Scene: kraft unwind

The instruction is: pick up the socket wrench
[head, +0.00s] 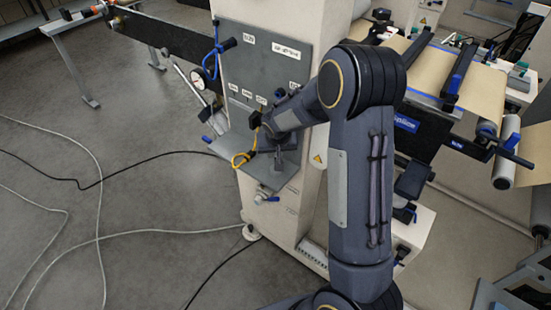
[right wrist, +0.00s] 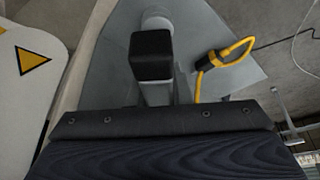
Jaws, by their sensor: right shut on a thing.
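My right gripper (head: 264,124) is at the grey tool panel on the machine's side, just above its small grey shelf (head: 235,147). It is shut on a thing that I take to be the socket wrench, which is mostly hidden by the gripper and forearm. In the right wrist view a black fingertip block (right wrist: 152,55) of my gripper shows in front of a pale round part (right wrist: 157,20). I cannot make out the wrench's full shape. My left gripper is not in view.
A gauge with a blue hose (head: 211,68) hangs left on the panel (head: 270,62). Cables cross the floor at left. Paper rollers (head: 455,75) stand at right.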

